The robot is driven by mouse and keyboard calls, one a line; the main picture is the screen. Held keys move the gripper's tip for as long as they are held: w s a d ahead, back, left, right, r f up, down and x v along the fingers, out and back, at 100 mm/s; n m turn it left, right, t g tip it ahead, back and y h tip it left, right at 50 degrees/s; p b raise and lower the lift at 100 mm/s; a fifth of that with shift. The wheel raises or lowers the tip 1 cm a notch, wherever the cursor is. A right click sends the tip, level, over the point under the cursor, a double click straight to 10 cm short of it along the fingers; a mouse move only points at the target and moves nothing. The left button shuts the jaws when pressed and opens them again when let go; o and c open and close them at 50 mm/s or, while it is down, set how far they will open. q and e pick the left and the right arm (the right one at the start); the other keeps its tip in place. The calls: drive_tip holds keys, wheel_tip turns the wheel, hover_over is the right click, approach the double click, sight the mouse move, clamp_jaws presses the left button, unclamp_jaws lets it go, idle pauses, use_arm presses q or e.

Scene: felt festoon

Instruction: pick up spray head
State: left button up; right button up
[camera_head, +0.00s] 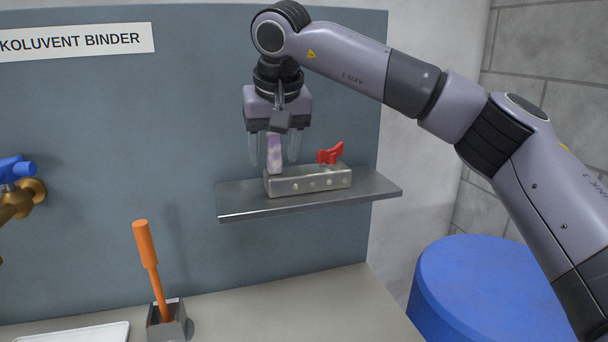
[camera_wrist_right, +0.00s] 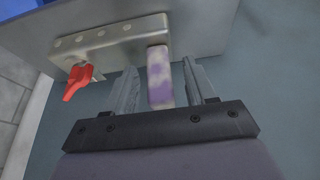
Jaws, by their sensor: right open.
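A metal block (camera_head: 312,182) with a row of holes sits on the shelf. A mottled purple-and-white upright piece (camera_head: 274,153) stands at its left end, and a red winged piece (camera_head: 331,153) stands at its right end. Which of the two is the spray head I cannot tell for sure. My right gripper (camera_head: 274,161) points down, open, with its fingers on either side of the mottled piece. The right wrist view shows the mottled piece (camera_wrist_right: 160,75) between the fingers, with gaps on both sides, and the red piece (camera_wrist_right: 77,82) outside them. My left gripper is out of view.
The grey shelf (camera_head: 240,203) projects from a blue-grey panel (camera_head: 110,130). Below, an orange-handled tool (camera_head: 147,255) stands in a small holder (camera_head: 168,322) beside a white tray (camera_head: 80,334). A blue valve (camera_head: 15,170) is at left, a blue drum (camera_head: 490,275) at right.

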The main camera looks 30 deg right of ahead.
clamp_jaws()
